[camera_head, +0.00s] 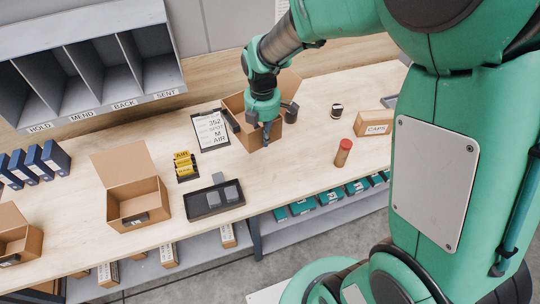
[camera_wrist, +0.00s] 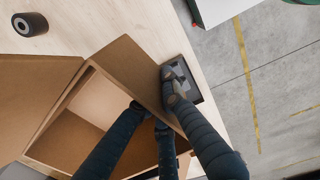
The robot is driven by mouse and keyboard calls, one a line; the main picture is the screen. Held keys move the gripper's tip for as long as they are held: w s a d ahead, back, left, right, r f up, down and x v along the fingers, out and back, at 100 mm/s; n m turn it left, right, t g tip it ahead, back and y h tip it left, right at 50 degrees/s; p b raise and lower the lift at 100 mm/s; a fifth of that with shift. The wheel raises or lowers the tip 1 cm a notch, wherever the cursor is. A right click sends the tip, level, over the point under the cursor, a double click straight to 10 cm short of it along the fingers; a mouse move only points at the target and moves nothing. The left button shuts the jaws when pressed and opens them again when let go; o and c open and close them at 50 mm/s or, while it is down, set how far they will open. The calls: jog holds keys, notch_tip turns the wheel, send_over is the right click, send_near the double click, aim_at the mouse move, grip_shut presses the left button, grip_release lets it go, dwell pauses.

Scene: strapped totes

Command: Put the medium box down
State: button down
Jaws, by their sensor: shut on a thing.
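The medium box (camera_head: 247,132) is open brown cardboard at the back middle of the bench in the head view. My gripper (camera_head: 266,128) reaches down over it and is shut on its near wall. In the wrist view the wall (camera_wrist: 132,75) runs between my dark fingers (camera_wrist: 160,115), with fingers inside the box and one outside. The fingers and wrist hide part of the box. I cannot tell whether its bottom touches the bench (camera_head: 290,166).
A clipboard (camera_head: 211,130) lies close left of the box. A dark tray (camera_head: 214,199), yellow cards (camera_head: 185,166) and another open box (camera_head: 137,204) are further left. A red-brown cylinder (camera_head: 343,152), a black roll (camera_head: 336,111) and a "CAPS" box (camera_head: 374,124) stand right. Bench is bare in front.

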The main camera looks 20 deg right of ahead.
jog(key=s+d+f+m, duration=0.2)
jog(key=s+d+m, duration=0.1)
jog(key=s+d, duration=0.4)
jog(key=f, duration=2.2)
jog(key=shift+s+a+f, duration=0.3)
jog(key=shift+s+a, duration=0.05)
jog(key=shift+s, duration=0.05)
jog(key=shift+w, duration=0.1)
jog(key=w, duration=0.5)
jog(key=w+d+f+p, duration=0.1)
jog(key=w, duration=0.9)
jog(key=shift+w+d+f, duration=0.2)
jog(key=shift+w+d, duration=0.1)
jog(key=shift+w, duration=0.1)
jog(key=shift+f+p, duration=0.35)
jog(key=shift+f, duration=1.45)
jog(key=shift+f, duration=0.15)
